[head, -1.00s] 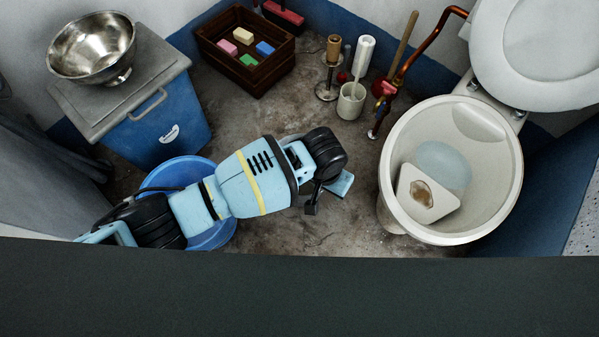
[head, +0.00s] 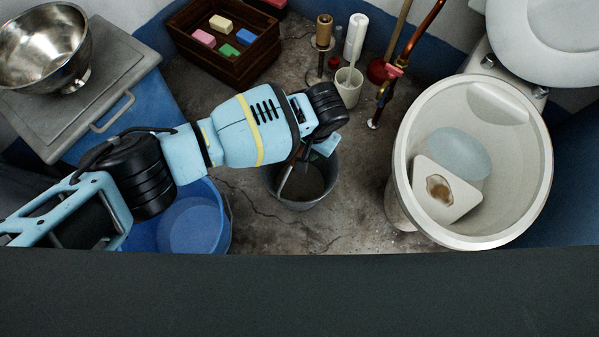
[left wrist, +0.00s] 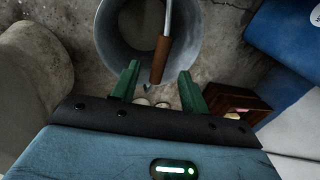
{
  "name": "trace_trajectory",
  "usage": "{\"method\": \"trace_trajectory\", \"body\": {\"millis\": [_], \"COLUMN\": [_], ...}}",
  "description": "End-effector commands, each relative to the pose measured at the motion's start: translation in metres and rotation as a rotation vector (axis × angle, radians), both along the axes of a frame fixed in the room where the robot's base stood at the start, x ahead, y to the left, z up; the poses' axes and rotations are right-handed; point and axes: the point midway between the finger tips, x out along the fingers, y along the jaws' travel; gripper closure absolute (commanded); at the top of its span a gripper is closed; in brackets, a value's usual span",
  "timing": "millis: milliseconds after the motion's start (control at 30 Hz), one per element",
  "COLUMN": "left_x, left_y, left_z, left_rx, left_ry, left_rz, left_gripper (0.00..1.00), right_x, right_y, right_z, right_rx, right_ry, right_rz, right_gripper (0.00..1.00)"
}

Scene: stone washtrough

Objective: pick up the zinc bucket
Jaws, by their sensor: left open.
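The zinc bucket (head: 325,192) is a grey round pail on the stone floor, partly covered by my left gripper in the head view. In the left wrist view the bucket (left wrist: 112,45) is seen from above. Its bail handle with a brown wooden grip (left wrist: 160,60) crosses the opening. My left gripper (head: 310,155) is over the bucket's far side in the head view. In the wrist view its two green fingers (left wrist: 158,80) are apart, with the lower end of the wooden grip showing between them. Contact cannot be told. My right gripper does not show.
A blue tub (head: 190,225) stands left of the bucket, below my arm. A toilet (head: 400,165) stands to the right. A wooden crate (head: 205,68) with coloured blocks, a brush holder (head: 347,90) and copper pipe (head: 415,45) are behind. Cracked floor (head: 265,235) is clear around the bucket.

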Motion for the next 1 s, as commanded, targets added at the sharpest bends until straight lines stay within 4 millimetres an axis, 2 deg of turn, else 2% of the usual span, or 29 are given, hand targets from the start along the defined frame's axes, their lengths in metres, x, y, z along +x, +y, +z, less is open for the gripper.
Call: {"method": "trace_trajectory", "body": {"millis": [167, 500, 800, 833, 1000], "left_x": [0.002, 0.009, 0.009, 0.009, 0.009], "left_y": [0.001, 0.007, 0.007, 0.007, 0.007], "left_z": [-0.007, -0.047, -0.049, -0.049, -0.049], "left_rx": [-0.001, 0.001, -0.001, -0.001, -0.001], "left_ry": [-0.001, 0.001, -0.001, -0.001, -0.001], "left_rz": [0.0, 0.0, 0.001, 0.001, 0.0], "left_gripper": [0.55, 0.55, 0.55, 0.56, 0.79], "right_x": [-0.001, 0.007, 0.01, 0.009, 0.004], "right_y": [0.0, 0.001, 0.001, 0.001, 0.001], "right_z": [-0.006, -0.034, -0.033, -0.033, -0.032], "right_rx": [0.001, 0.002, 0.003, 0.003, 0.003], "right_ry": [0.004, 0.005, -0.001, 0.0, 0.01], "right_rz": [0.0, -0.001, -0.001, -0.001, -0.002], "right_gripper": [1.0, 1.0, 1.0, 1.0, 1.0]}}
